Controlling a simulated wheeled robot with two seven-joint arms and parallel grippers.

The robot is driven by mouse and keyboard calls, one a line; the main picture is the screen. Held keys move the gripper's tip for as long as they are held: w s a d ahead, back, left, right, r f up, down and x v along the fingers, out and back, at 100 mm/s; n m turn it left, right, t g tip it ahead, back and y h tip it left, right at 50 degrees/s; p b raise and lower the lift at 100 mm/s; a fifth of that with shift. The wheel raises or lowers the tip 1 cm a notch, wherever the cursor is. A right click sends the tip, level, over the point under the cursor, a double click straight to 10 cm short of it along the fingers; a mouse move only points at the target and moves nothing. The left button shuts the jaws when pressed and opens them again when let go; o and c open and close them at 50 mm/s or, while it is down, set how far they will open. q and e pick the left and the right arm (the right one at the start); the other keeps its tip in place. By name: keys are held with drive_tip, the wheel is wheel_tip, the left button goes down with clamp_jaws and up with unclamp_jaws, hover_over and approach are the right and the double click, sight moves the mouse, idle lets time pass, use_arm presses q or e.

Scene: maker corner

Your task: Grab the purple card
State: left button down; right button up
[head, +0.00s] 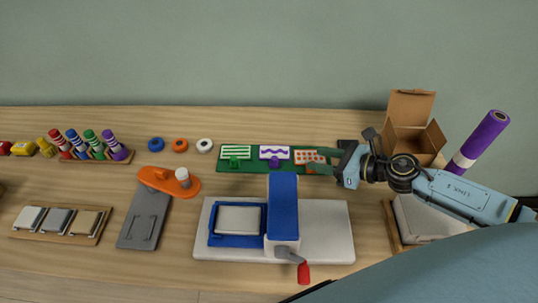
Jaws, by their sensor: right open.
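The purple card (274,153) is a white card with a purple wavy pattern. It lies in the middle of a green mat (256,166), with a small purple peg (273,162) at its front edge. A green-striped card (236,152) lies to its left and an orange-dotted card (308,156) to its right. My left gripper is not in view.
A white press with a blue arm (283,205) and red handle stands in front of the mat. An open cardboard box (411,130) and a purple roll (478,142) are at the right. Tape rings (204,145) and a marker rack (97,157) are at the left.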

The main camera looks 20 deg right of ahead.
sight(279, 166)
drive_tip(key=shift+f+n+g, duration=0.3)
drive_tip(key=shift+f+n, duration=0.05)
drive_tip(key=shift+n, duration=0.25)
drive_tip(key=shift+w+f, duration=0.1)
drive_tip(key=shift+w, duration=0.15)
drive_tip(key=x, duration=0.6)
drive_tip(key=shift+a, duration=0.25)
drive_tip(key=shift+x, duration=0.85)
drive_tip(key=w+a+f, duration=0.2)
drive_tip(key=shift+a, duration=0.3)
drive_tip(key=shift+w+a+f, duration=0.2)
drive_tip(key=shift+w+a, duration=0.1)
drive_tip(key=shift+w, duration=0.05)
drive_tip(key=shift+c, duration=0.7)
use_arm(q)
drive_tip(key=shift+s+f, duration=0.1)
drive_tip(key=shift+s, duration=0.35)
use_arm(e)
clamp_jaws()
